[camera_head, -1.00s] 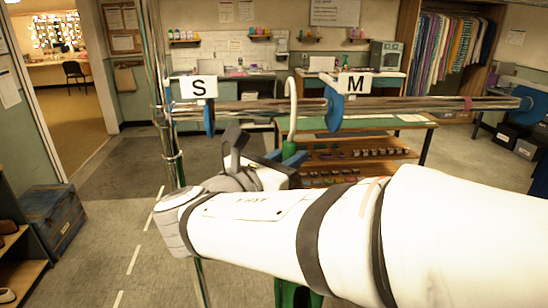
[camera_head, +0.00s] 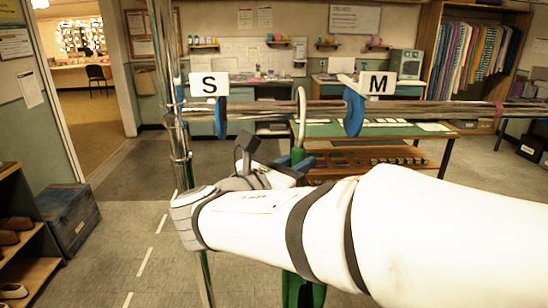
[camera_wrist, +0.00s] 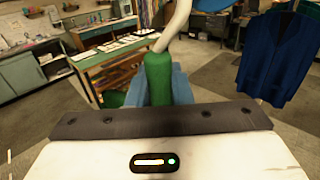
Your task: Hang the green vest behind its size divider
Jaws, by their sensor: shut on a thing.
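The green vest (camera_head: 303,290) shows only in part below my arm in the head view; the rest is hidden. Its hanger has a white hook (camera_head: 301,105) and a green neck; in the wrist view the green neck (camera_wrist: 158,78) stands upright between blue fingers. My gripper (camera_head: 298,160) is shut on the hanger. In the head view the hook overlaps the rail (camera_head: 430,108), between the S divider (camera_head: 221,116) and the M divider (camera_head: 353,112), nearer to M. I cannot tell whether the hook touches the rail.
A dark blue vest (camera_wrist: 283,55) hangs at the right in the wrist view. A chrome post (camera_head: 178,130) carries the rail's left end. A green-topped table (camera_head: 340,130) stands behind the rail. A blue chest (camera_head: 70,215) stands at left. Open floor lies between chest and post.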

